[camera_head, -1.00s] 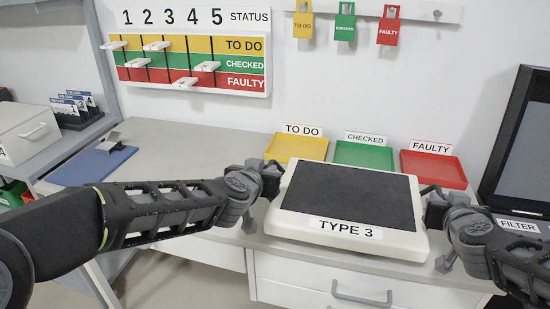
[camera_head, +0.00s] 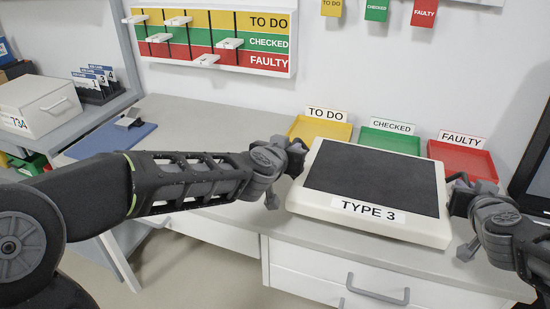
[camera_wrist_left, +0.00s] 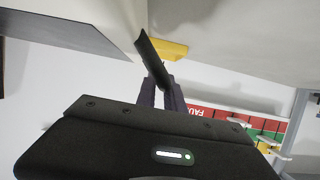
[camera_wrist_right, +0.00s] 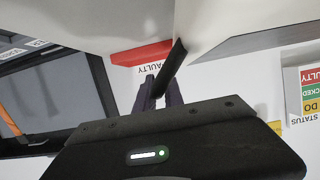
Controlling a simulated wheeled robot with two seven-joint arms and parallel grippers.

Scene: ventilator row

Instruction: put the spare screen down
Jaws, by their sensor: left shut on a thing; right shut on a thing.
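The spare screen (camera_head: 372,182), a white slab with a dark panel and a "TYPE 3" label, lies face up and roughly level over the front of the grey counter. My left gripper (camera_head: 296,160) is shut on its left side. My right gripper (camera_head: 455,192) is shut on its right side. The left wrist view shows the left fingers (camera_wrist_left: 158,88) closed at a dark grip piece on the screen's pale body. The right wrist view shows the same with the right fingers (camera_wrist_right: 160,88). I cannot tell whether the screen's underside touches the counter.
Yellow (camera_head: 320,130), green (camera_head: 389,141) and red (camera_head: 463,159) trays stand behind the screen. A dark monitor (camera_wrist_right: 55,105) stands at the right. A blue mat (camera_head: 112,138) lies on the left of the counter (camera_head: 205,115), with bare counter beside it. A status board (camera_head: 210,40) hangs on the wall.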

